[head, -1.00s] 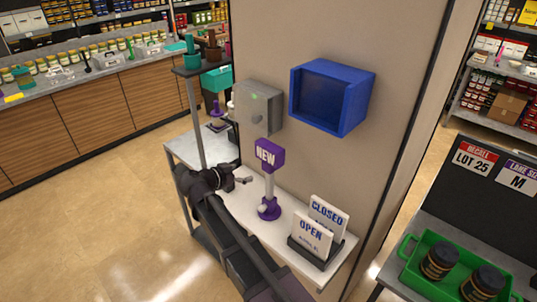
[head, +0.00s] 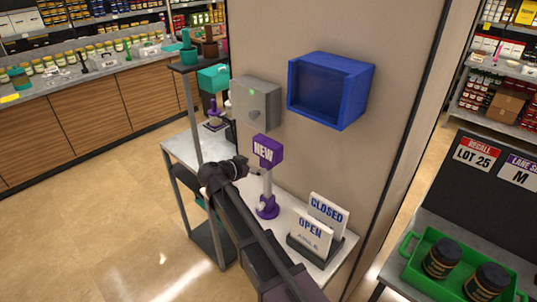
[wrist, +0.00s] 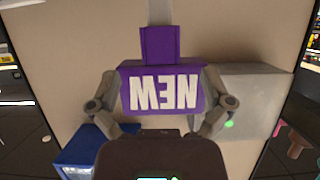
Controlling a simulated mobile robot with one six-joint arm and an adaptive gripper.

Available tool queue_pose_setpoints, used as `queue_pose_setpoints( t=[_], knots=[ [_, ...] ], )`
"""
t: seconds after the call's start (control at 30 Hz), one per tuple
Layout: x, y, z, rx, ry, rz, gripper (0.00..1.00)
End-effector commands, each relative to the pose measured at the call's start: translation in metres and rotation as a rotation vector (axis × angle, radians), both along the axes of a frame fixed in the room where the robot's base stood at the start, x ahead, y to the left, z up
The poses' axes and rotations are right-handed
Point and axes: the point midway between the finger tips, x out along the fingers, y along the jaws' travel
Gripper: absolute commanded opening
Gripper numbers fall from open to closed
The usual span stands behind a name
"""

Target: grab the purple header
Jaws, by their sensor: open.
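The purple header (head: 268,151), a block marked NEW, tops a pale post on a purple round foot (head: 267,208) on the narrow white table. In the wrist view the header (wrist: 160,92) is upside down and central, with a purple neck (wrist: 159,44) above it. My gripper (wrist: 158,80) is open, one finger along each side of the header. Whether the fingers touch it cannot be told. In the head view my gripper (head: 242,165) is just left of and below the header, its fingers mostly hidden by my wrist.
A grey box (head: 255,102) with a green light and an open blue box (head: 331,90) are on the wall behind. An OPEN/CLOSED sign holder (head: 315,242) stands right on the table (head: 183,150). A grey pole with a shelf (head: 195,110) stands left of my arm.

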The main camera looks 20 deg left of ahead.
Motion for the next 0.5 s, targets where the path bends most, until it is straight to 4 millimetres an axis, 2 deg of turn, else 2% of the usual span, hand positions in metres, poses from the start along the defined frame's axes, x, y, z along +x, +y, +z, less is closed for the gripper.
queue_pose_setpoints(
  t=[0.5],
  knots=[
    [0.0069,-0.0021,-0.0035,0.000,0.000,0.001,1.00]
  ],
)
